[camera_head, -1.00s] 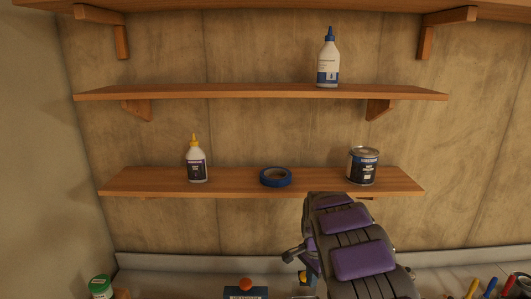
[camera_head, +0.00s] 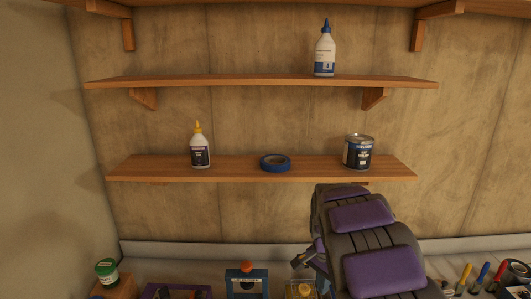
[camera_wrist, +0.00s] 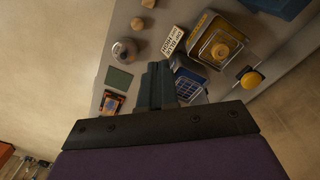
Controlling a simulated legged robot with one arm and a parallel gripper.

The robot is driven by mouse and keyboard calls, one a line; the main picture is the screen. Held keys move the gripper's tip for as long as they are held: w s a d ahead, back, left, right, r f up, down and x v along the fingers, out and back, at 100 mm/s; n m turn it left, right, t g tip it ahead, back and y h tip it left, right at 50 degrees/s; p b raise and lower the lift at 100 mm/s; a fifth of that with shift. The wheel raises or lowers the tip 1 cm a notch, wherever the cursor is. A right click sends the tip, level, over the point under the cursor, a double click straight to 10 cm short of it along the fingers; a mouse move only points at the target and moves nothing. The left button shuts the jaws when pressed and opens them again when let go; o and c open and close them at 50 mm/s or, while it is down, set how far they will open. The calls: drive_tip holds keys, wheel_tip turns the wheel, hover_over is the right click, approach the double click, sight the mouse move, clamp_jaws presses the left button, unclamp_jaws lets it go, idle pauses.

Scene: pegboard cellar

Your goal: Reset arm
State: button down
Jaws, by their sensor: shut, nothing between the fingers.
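My arm rises from the lower right of the head view, in front of the bench and below the shelves. My gripper (camera_wrist: 158,84) shows in the wrist view, shut and empty, its fingers close together over the bench items. In the head view the gripper is mostly hidden, so I cannot make out its fingertips there.
Two wooden shelves hold a blue-capped bottle (camera_head: 325,52), a yellow-capped bottle (camera_head: 199,148), blue tape (camera_head: 275,163) and a can (camera_head: 358,152). A yellow knob (camera_wrist: 251,80) shows near my gripper.

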drive_tip(key=s+f+n+b, duration=0.2)
drive_tip(key=s+n+b, duration=0.1)
drive_tip(key=s, duration=0.9)
drive_tip(key=s+a+f+n+g+b, duration=0.1)
drive_tip(key=s+f+n+b, duration=0.2)
drive_tip(key=s, duration=1)
drive_tip(key=s+f+n+b, duration=0.2)
drive_tip(key=s+n+b, duration=0.2)
drive_tip(key=s, duration=0.8)
drive_tip(key=shift+s+a+f+g+b, duration=0.15)
drive_tip(key=shift+s+a+g+b, duration=0.15)
drive_tip(key=shift+b, duration=0.65)
